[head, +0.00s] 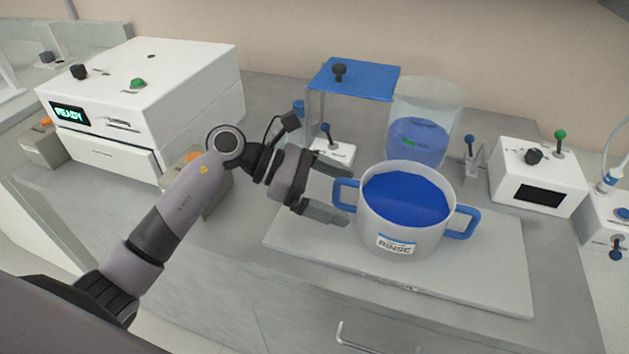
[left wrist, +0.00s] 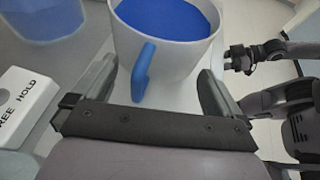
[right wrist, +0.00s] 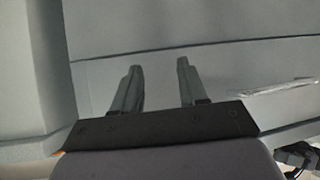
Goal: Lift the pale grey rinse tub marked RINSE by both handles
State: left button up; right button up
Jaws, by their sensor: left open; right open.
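The pale grey rinse tub (head: 388,243) marked RINSE stands upright on a light grey board, filled with blue. It has a blue left handle (head: 345,194) and a blue right handle (head: 466,223). My left gripper (head: 340,195) is open at the left handle. In the left wrist view the handle (left wrist: 143,72) lies between the spread fingers (left wrist: 155,90), and the tub (left wrist: 178,60) is just beyond. My right gripper is out of the head view. In the right wrist view it (right wrist: 158,82) is open and empty, facing grey cabinet fronts.
The board (head: 490,285) has free room right of the tub. A clear cylinder (head: 425,105) with blue liquid and a blue-topped stand (head: 355,78) are behind. A white READY machine (head: 150,90) stands left, and a white box with levers (head: 540,175) right. A drawer handle (right wrist: 275,87) is near my right gripper.

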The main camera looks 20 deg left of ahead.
pick_arm(q)
jog(key=shift+x, duration=0.95)
grip_shut()
dwell(0.8)
